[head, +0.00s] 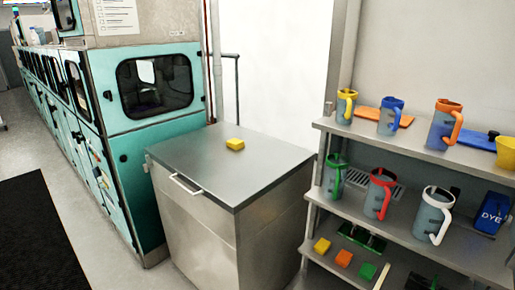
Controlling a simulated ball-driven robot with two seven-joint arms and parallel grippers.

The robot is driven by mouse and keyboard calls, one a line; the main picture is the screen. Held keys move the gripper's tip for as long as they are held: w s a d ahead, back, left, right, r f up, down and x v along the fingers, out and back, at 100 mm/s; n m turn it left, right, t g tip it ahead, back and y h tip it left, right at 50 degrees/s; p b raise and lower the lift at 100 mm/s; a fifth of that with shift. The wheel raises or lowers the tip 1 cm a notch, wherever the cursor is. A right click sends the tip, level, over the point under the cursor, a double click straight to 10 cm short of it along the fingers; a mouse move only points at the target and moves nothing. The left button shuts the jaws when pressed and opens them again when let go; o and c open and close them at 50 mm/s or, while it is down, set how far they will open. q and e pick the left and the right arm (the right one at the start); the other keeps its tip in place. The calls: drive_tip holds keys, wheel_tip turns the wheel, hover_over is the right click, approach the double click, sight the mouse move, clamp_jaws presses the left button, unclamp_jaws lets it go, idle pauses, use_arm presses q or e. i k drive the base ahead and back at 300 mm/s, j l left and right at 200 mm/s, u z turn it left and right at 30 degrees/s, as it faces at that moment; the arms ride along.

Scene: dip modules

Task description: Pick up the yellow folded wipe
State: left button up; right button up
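A small yellow folded wipe (235,144) lies on the grey metal top of a low steel cabinet (190,165), toward its back right part. Another small yellow block-shaped piece (322,245) sits on the lowest shelf at the right, beside an orange one (344,258) and a green one (367,270). I cannot tell whether these are also folded wipes. Neither of my grippers is in the head view.
A metal shelf rack (400,140) at the right holds several jugs with coloured handles and a blue DYE container (491,212). A teal machine (155,95) stands behind and left of the cabinet. A black mat (40,240) lies on the floor at left. The cabinet top is otherwise clear.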

sight(235, 143)
drive_tip(key=i+j+z, duration=0.1)
drive_tip(key=z, duration=0.3)
drive_tip(key=i+j+z, duration=0.1)
drive_tip(key=j+z, duration=0.35)
drive_tip(key=z, duration=0.3)
drive_tip(key=i+j, duration=0.05)
